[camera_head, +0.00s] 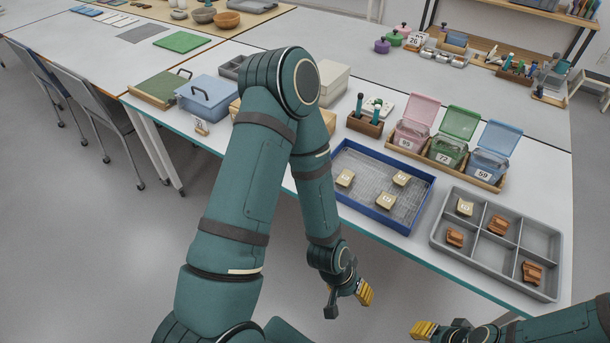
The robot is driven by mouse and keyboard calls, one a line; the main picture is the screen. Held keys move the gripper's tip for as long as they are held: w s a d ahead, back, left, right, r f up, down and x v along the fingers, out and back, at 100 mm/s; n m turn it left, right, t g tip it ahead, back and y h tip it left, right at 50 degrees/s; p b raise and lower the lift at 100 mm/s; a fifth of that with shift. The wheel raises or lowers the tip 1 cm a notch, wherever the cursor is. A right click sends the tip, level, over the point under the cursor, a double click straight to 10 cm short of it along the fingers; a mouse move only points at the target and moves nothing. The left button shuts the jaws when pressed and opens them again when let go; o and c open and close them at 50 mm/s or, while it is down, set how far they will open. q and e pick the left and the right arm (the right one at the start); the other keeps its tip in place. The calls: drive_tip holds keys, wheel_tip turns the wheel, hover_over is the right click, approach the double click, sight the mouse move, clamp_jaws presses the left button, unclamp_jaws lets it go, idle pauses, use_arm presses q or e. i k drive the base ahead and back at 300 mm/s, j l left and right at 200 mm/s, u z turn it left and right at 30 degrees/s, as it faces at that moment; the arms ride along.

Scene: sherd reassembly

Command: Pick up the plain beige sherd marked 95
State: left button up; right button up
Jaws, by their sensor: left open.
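Several beige sherds with white number labels are in view; the numbers are too small to read surely, so I cannot tell which is 95. In the blue-rimmed tray (428,183) lie a left sherd (345,178), a right sherd (401,179) and a front sherd (385,201). Another labelled beige sherd (464,208) lies in the back left compartment of the grey divided tray (497,269). My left gripper (348,300) is open and empty, off the table's front edge, nearer me than the blue-rimmed tray. My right gripper (424,330) is at the bottom, partly seen; its jaw state is unclear.
Orange-brown sherds (499,225) lie in other compartments of the grey tray. Behind stand open pink (411,133), green (446,150) and blue (487,163) bins and a wooden tool holder (365,124). My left arm hides part of the table (345,221).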

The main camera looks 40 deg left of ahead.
sight(344, 179)
drive_tip(key=u, duration=0.8)
drive_tip(key=z, duration=0.65)
drive_tip(key=j+z, duration=0.2)
drive_tip(key=z, duration=0.2)
drive_tip(key=j+z, duration=0.25)
drive_tip(key=z, duration=0.15)
drive_tip(key=j+z, duration=0.2)
drive_tip(key=z, duration=0.2)
drive_tip(key=k+j+z, duration=0.15)
drive_tip(key=j, duration=0.15)
drive_tip(key=j+z, duration=0.15)
drive_tip(key=j, duration=0.15)
drive_tip(key=k+j+z, duration=0.2)
drive_tip(key=j, duration=0.1)
